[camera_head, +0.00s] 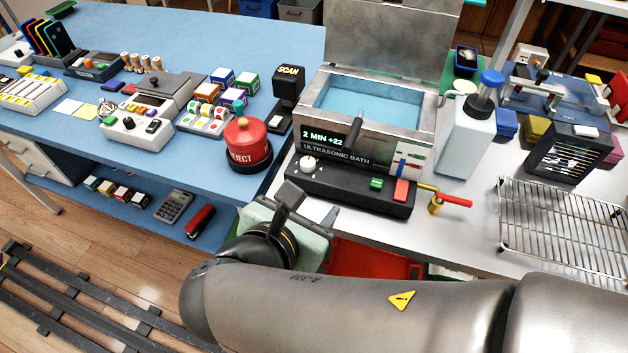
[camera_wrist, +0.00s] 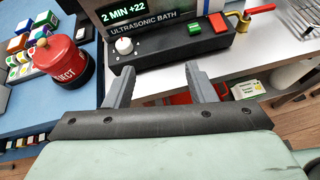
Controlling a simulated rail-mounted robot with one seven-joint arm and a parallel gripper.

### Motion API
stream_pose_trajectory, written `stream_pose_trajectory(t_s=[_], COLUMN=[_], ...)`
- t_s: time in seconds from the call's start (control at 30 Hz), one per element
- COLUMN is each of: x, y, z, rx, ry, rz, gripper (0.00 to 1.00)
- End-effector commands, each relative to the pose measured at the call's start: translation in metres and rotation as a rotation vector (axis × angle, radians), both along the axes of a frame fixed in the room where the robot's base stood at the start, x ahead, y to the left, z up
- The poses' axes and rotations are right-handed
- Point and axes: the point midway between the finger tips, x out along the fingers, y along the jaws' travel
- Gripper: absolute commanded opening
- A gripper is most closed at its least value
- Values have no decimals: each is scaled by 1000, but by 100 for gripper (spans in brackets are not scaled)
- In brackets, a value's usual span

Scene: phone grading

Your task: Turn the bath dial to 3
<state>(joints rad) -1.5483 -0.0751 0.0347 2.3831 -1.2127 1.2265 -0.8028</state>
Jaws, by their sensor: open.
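The ultrasonic bath (camera_head: 365,130) has its lid raised and blue liquid in its basin. Its display reads "2 MIN +22". The white bath dial (camera_head: 308,163) is at the left of the black control panel on the front; it also shows in the wrist view (camera_wrist: 124,46). Its setting is too small to read. My gripper (camera_wrist: 158,72) is open and empty, its two grey fingers apart and pointing at the panel. The dial lies beyond the left finger and is not between the fingers. In the head view my arm hides part of the gripper.
A green button (camera_head: 376,183) and red switch (camera_head: 401,191) sit right of the dial. A red-handled brass valve (camera_head: 452,202) sticks out at the panel's right end. The red REJECT bin (camera_head: 246,142) stands left of the bath. A wire rack (camera_head: 565,222) lies at right.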

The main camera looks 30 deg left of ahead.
Motion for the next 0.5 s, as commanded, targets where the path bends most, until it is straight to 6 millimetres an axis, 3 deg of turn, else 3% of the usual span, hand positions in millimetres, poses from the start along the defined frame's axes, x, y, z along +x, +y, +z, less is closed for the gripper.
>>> stream_pose_trajectory(t_s=[0.03,0.1,0.2,0.37,0.5], x=[-15,-28,-36,-24,1], y=[17,32,42,46,51], z=[-6,-4,-2,-7,-18], rx=[-30,-58,-78,-81,-83], ry=[-35,-76,-104,-110,-108], rz=[83,162,215,220,217], gripper=[50,50,50,50,50])
